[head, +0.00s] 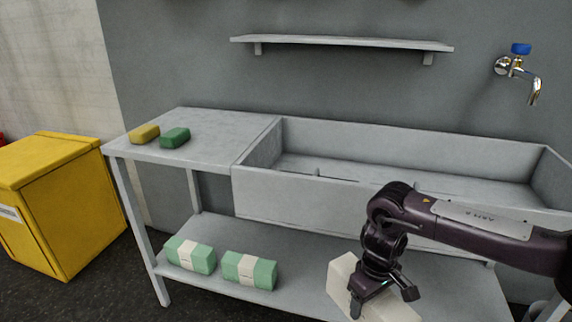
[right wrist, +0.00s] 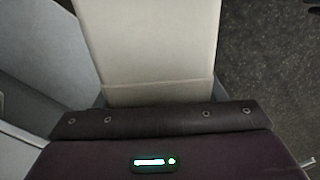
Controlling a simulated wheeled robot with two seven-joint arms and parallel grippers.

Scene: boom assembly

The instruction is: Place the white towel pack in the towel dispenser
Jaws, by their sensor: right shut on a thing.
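The white towel pack (head: 341,283) is a pale block in front of the sink's lower shelf in the head view, partly hidden behind my right gripper. My right gripper (head: 383,298) points down and is shut on the pack. In the right wrist view the pack (right wrist: 150,45) fills the upper middle, a pale face with a crease near the gripper body. The fingertips are hidden in the right wrist view. My left gripper is not in view. I see no towel dispenser that I can make out.
Two green packs with white bands, one left (head: 190,255) and one right (head: 249,270), lie on the lower shelf (head: 225,229). A yellow sponge (head: 144,133) and a green sponge (head: 175,138) lie on the side top. The sink (head: 300,196) and a yellow bin (head: 62,215) stand nearby. The wall shelf (head: 340,42) is empty.

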